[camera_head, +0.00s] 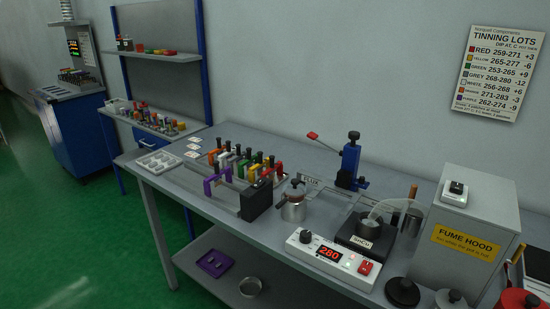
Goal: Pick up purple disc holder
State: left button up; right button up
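A purple holder (217,178) stands at the near left end of a dark rack (256,197) on the grey bench. It looks like a purple bracket, and too little detail shows to make out a disc on it. Holders in orange, green, yellow, white and red stand close together behind it in the rack, several with dark upright handles. Neither of my grippers shows in the head view.
The bench (175,178) carries a white compartment tray (159,162), a flux jar (294,203), a blue lever stand (349,165), a solder pot (365,232), a controller reading 280 (328,258) and a fume hood (468,240). A purple tray (215,263) lies on the shelf below.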

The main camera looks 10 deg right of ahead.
aim_at(218, 174)
jog(key=i+j+z, duration=0.1)
jog(key=i+z, duration=0.3)
jog(key=i+j+z, duration=0.35)
jog(key=i+l, duration=0.1)
jog(key=i, duration=0.05)
